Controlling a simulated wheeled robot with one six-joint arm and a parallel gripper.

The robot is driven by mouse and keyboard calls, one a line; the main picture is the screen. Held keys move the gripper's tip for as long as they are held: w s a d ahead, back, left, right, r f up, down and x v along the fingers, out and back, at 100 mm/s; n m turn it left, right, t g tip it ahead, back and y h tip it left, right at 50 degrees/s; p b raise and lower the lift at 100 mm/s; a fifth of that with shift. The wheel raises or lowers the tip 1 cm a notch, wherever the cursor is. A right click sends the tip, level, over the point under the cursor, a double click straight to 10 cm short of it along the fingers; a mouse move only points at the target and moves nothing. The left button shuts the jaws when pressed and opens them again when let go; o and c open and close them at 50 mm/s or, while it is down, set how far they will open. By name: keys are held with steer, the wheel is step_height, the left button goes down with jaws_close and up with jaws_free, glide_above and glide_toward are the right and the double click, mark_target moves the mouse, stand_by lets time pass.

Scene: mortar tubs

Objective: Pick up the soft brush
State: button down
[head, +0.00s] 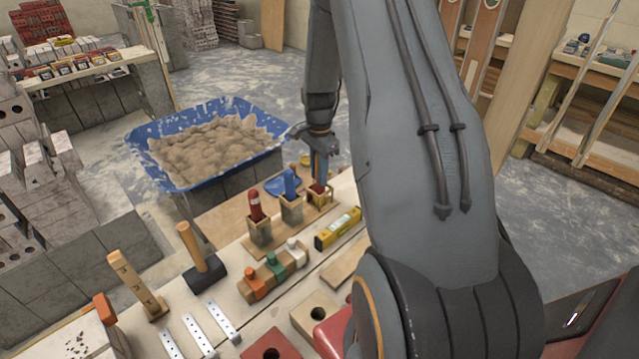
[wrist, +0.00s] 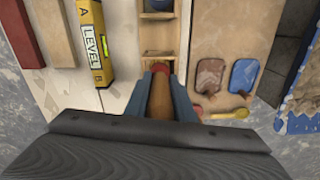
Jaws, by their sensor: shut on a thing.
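My gripper (head: 319,172) points down at the far end of the row of wooden holders, over the last holder (head: 319,198). In the wrist view, my gripper (wrist: 161,88) has its two blue-grey fingers closed on either side of a brown handle with a red end, which I take to be the soft brush (wrist: 160,95). A bit of red also shows at the holder below the fingers in the head view. The bristles are hidden, and I cannot tell whether the brush is still inside the holder.
Neighbouring holders carry a red-handled tool (head: 255,206) and a blue-handled tool (head: 290,184). A yellow level (head: 338,229) lies close by. A blue mortar tub (head: 172,184) stands beyond the bench. A mallet (head: 203,270) and bottle-like pieces in a wooden block (head: 257,288) occupy the near bench.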

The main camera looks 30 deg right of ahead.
step_height(320, 180, up, 10)
steer(key=shift+b, duration=0.85)
steer(key=c, duration=2.3)
jaws_free()
jaws_close()
